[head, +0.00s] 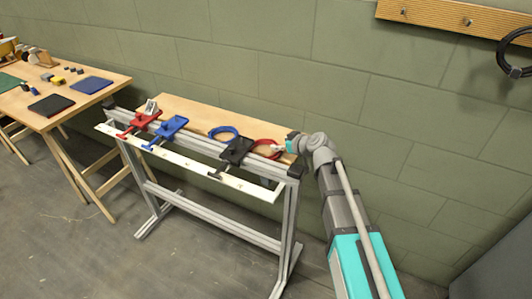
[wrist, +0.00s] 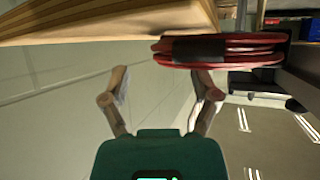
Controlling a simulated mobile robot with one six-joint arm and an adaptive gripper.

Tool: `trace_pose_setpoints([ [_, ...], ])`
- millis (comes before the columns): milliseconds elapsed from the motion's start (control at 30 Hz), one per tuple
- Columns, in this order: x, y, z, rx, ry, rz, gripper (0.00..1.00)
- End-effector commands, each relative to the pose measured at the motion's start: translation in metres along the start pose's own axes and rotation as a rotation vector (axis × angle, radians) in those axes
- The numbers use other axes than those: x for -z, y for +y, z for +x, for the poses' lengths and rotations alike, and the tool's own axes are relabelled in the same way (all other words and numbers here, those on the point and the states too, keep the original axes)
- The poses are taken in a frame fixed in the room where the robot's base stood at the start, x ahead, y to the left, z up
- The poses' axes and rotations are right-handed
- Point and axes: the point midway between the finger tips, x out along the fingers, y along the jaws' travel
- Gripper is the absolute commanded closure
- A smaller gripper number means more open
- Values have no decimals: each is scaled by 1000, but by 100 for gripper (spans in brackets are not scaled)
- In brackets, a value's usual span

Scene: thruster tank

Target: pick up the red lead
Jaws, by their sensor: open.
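The red lead (head: 265,143) is a coil lying on the wooden top of the bench, near its right end. In the wrist view the red lead (wrist: 235,62) shows close up and edge-on, with a black band around its strands. My gripper (head: 279,148) is at the right side of the coil in the head view. In the wrist view my gripper (wrist: 160,74) has its two fingers spread apart with nothing between them. The right fingertip is just below the coil's left part in the picture; I cannot tell whether it touches.
The wooden top (head: 190,108) also bears a blue coiled lead (head: 223,130). A black device (head: 237,150), a blue one (head: 168,128) and a red one (head: 140,120) sit along the front rail (head: 190,160). The wall is close behind. A wooden table (head: 60,110) stands at left.

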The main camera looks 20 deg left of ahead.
Motion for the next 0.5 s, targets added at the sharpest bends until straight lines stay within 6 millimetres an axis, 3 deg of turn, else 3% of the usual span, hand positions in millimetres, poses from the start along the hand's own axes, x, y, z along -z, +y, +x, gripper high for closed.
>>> trace_pose_setpoints([
  [200, 0, 1, 26, 1, 0, 0, 22],
  [500, 1, 0, 29, 0, 0, 0, 22],
])
